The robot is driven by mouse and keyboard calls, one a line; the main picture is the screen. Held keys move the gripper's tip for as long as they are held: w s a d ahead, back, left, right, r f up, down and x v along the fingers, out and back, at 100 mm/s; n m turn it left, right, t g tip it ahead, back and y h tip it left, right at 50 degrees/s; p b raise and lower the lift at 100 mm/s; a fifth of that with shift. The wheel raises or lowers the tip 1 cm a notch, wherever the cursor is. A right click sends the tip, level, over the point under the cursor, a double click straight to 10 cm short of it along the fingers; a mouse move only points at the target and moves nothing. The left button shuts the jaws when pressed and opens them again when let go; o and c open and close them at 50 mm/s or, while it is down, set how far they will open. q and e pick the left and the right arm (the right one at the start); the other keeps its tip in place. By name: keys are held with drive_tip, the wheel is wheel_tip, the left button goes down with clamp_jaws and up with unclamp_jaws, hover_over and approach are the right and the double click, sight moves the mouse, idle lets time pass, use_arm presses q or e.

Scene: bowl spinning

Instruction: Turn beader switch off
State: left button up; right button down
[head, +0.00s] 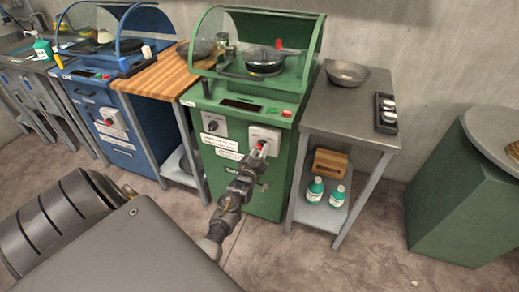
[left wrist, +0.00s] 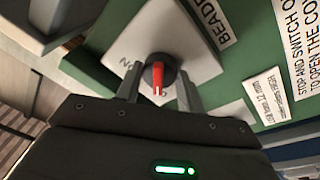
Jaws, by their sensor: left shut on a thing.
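The green beader machine (head: 266,200) stands in the middle of the head view. A pale square switch plate (head: 268,133) is on its front, and it fills the middle of the left wrist view (left wrist: 205,58). The round black switch with a red handle (left wrist: 158,75) sits on this plate. Lettering that looks like "ON" is left of the knob; a second mark below it is partly hidden. My left gripper (head: 260,150) is at the plate, its two fingers (left wrist: 158,90) on either side of the knob and shut on it. My right gripper is not in view.
A steel side table (head: 330,112) with a metal bowl (head: 346,72) stands right of the machine; two green-white bottles (head: 315,189) are on its lower shelf. A wooden-topped table (head: 165,75) and a blue machine (head: 122,150) are to the left. Floor at the right front is clear.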

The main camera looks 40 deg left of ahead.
use_arm(q)
drive_tip(key=shift+o, duration=0.2)
idle(0.3)
drive_tip(key=o, duration=1)
drive_tip(key=shift+c, duration=0.2)
drive_tip(key=v, duration=1)
drive_tip(key=shift+s+d, duration=0.15)
drive_tip(key=shift+s, duration=0.2)
